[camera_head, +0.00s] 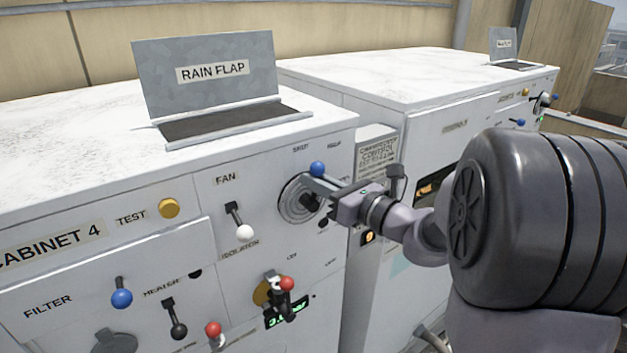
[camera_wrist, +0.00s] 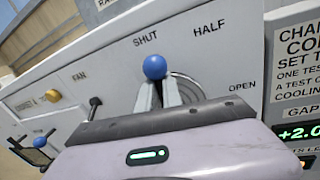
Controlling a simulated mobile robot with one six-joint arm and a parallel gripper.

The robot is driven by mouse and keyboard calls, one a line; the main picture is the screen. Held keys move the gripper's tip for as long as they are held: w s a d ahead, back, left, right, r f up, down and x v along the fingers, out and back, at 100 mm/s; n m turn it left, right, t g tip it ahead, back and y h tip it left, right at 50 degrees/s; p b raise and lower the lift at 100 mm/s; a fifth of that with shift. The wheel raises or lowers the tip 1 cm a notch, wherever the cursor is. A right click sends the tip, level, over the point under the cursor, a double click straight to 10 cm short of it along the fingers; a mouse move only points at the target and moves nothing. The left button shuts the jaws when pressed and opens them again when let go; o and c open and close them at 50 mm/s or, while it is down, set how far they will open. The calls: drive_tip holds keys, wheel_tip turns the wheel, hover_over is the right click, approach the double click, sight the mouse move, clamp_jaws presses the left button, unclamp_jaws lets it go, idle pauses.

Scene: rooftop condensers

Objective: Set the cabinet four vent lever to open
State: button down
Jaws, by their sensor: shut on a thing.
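The vent lever's blue knob (camera_head: 317,169) stands at the top of a round grey dial (camera_head: 297,203) on cabinet four (camera_head: 55,237). In the wrist view the blue knob (camera_wrist: 155,67) is just below the SHUT label, left of HALF and well away from OPEN at the right. My gripper (camera_head: 324,186) reaches in from the right and is shut on the lever. In the wrist view the two fingers (camera_wrist: 158,94) close in just below the knob. The lever's shaft and part of the dial are hidden behind the fingers.
A white-knobbed fan lever (camera_head: 245,232) is left of the dial. A red-knobbed lever (camera_head: 286,284) and green display sit below it. An open rain flap (camera_head: 205,75) stands on top. A notice panel (camera_head: 377,160) and a second cabinet (camera_head: 400,80) are to the right.

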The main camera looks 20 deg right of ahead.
drive_tip(key=shift+w+d+f+m+t+h+p, duration=0.2)
drive_tip(key=shift+d+f+m+t+p, duration=0.45)
drive_tip(key=shift+m, duration=1.7)
drive_tip(key=shift+w+d+f+m+t+h+p, duration=0.1)
drive_tip(key=shift+d+f+m+t+h+p, duration=0.25)
drive_tip(key=shift+d+m+p, duration=1.3)
drive_tip(key=shift+w+d+f+m+t+h+p, duration=0.2)
drive_tip(key=shift+f+m+t, duration=0.3)
drive_tip(key=shift+m, duration=2.5)
drive_tip(key=shift+a+f+h, duration=0.1)
drive_tip(key=shift+f+h, duration=0.05)
drive_tip(key=shift+h, duration=0.1)
drive_tip(key=c, duration=1.6)
unclamp_jaws()
drive_tip(key=shift+o, duration=1)
drive_tip(key=shift+f, duration=0.1)
drive_tip(key=b+v, duration=0.6)
drive_tip(key=v, duration=1.1)
drive_tip(key=shift+s+d, duration=0.2)
drive_tip(key=shift+d, duration=0.25)
